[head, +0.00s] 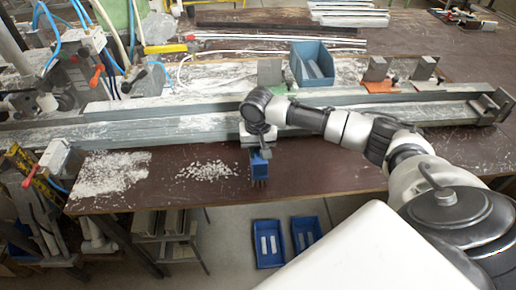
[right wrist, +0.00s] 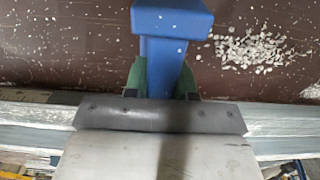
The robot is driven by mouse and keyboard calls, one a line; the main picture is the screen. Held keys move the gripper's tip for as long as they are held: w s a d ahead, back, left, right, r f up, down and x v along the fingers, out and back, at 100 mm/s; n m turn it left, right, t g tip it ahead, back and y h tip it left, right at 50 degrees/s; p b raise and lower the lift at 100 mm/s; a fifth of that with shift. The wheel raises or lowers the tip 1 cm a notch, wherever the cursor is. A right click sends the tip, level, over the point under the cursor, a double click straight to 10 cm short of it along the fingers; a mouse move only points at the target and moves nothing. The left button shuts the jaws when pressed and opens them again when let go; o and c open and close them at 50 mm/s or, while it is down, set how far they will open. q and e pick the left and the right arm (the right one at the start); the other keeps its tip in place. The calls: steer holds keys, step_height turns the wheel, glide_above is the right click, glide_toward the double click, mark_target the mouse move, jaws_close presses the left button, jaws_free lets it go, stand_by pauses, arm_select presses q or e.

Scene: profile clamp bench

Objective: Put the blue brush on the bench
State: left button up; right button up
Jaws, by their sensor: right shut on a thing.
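The blue brush (head: 260,167) hangs below my right gripper (head: 256,150) in the head view, over the front part of the brown bench (head: 330,165), with its dark bristle end lowest. I cannot tell whether the bristles touch the bench top. In the right wrist view the green fingertips of my right gripper (right wrist: 161,80) are shut on the narrow part of the blue brush (right wrist: 172,22), one on each side. My left gripper is not in view.
A long grey metal profile (head: 180,128) runs across the bench behind the brush. White chips (head: 207,171) and a powdery patch (head: 112,172) lie to the left. Bare bench shows to the right. A blue bin (head: 312,63) stands farther back, and blue trays (head: 268,243) are on the floor.

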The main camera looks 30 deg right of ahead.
steer(key=o, duration=0.9)
step_height(320, 180, up, 12)
steer(key=shift+r+b, duration=0.1)
steer(key=shift+b, duration=0.6)
